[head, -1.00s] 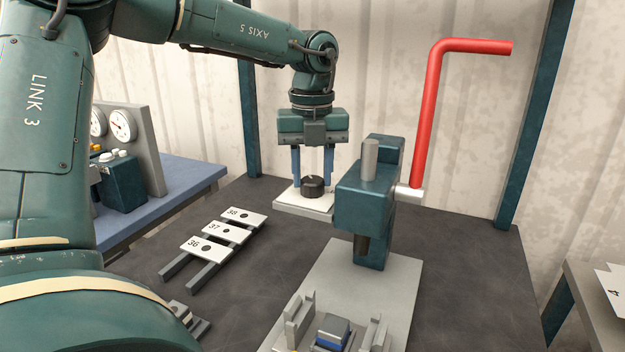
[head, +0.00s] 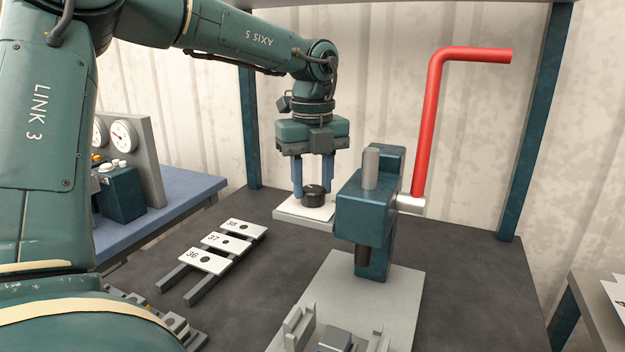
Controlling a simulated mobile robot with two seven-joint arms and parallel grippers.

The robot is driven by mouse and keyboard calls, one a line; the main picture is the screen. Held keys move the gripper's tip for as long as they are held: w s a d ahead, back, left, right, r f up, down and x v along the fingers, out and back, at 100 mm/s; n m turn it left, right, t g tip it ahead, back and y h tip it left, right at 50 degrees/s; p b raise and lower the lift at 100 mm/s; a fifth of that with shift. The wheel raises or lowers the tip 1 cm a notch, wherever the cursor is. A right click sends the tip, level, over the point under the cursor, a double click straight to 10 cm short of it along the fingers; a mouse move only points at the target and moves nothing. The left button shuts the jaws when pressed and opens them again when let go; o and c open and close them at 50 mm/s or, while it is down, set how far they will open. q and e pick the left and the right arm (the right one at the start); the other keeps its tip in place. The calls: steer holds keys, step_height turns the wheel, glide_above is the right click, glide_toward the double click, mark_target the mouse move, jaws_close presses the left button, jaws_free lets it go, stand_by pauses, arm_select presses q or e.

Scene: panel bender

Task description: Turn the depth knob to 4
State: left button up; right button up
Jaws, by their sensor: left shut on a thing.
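The black depth knob (head: 314,196) stands on a white plate (head: 290,209) at the back of the dark table, left of the teal press. My left gripper (head: 313,190) points straight down over it. Its two blue fingers reach down on either side of the knob and are shut on it. The scale marks and the knob's pointer are too small to read from here. My right gripper is not in view.
The teal press (head: 362,215) with a red crank handle (head: 428,120) stands close to the right on a grey base plate (head: 395,300). Numbered plates 36, 37 and 38 (head: 225,241) lie on a rack at left. A gauge panel (head: 140,150) stands on a blue bench.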

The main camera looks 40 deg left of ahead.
mark_target(313, 188)
arm_select(q)
steer(key=o, duration=1)
steer(key=shift+r, duration=0.1)
step_height(313, 188, up, 13)
steer(key=p, duration=0.2)
